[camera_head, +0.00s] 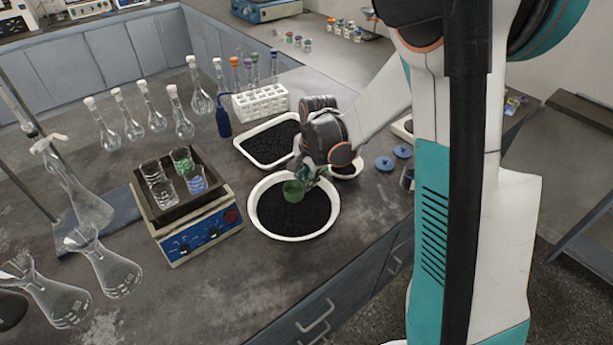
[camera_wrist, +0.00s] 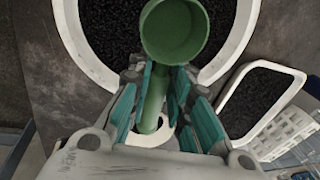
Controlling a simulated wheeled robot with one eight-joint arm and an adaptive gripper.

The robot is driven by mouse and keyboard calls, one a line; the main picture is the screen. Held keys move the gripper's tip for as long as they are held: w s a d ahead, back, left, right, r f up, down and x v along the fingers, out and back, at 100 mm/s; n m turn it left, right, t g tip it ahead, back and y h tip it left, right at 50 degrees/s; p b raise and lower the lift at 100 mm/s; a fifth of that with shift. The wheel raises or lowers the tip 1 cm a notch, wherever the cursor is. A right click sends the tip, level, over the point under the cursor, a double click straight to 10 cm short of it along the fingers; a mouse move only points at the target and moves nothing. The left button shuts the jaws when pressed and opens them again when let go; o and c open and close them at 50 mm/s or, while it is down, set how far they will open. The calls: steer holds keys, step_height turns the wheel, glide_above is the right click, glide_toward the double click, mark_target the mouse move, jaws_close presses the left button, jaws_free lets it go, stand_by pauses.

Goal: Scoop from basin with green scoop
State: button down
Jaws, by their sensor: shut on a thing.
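The green scoop (camera_head: 293,191) is held in my gripper (camera_head: 313,178) over the round white basin (camera_head: 262,226), which holds black granules. In the wrist view the gripper's teal fingers (camera_wrist: 165,100) are closed around the handle of the scoop (camera_wrist: 174,30). The scoop's cup looks empty in that view. In the wrist view the black granules and the white rim of the basin (camera_wrist: 236,55) show behind the cup. I cannot tell whether the cup touches the granules.
A white tray of black granules (camera_head: 243,150) stands behind the basin. A shaker (camera_head: 200,235) with glass beakers stands left, and a tube rack (camera_head: 262,101) behind. A small white dish (camera_head: 347,172) is close to my gripper. Flasks crowd the left; the front bench is clear.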

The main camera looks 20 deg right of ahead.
steer(key=shift+w+d+f+m+h, duration=0.2)
steer(key=shift+w+m+h, duration=0.1)
steer(key=shift+m, duration=0.7)
